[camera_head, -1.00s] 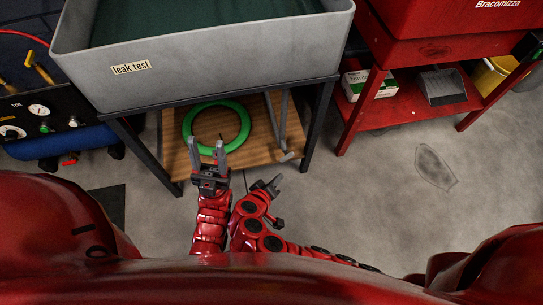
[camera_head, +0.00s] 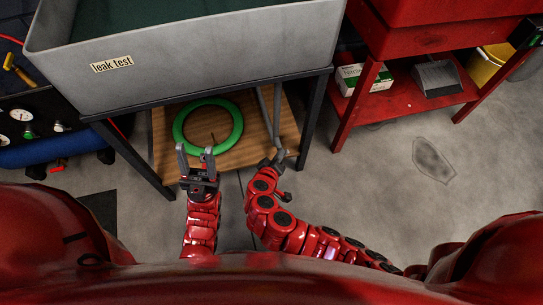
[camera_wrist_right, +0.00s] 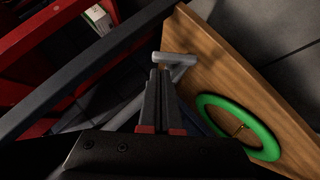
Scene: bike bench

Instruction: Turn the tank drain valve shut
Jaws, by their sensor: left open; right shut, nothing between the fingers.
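The grey tank (camera_head: 200,62) labelled "leak test" stands on a dark frame. A grey pipe (camera_head: 276,110) hangs beneath it, with a grey crosspiece at its lower end that looks like the drain valve handle; it shows clearly in the right wrist view (camera_wrist_right: 178,59). My right gripper (camera_head: 275,159) is shut and empty, its fingertips (camera_wrist_right: 161,72) right by this handle; I cannot tell whether they touch. In the head view it partly covers the handle. My left gripper (camera_head: 196,155) is open and empty, in front of the lower shelf.
A green ring (camera_head: 177,133) lies on the wooden shelf (camera_head: 163,165) under the tank. The dark frame leg (camera_head: 315,115) stands right of the pipe. A red bench (camera_head: 400,112) holds a box (camera_head: 365,78) and dustpan (camera_head: 437,78). Open floor (camera_head: 370,190) lies at the right.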

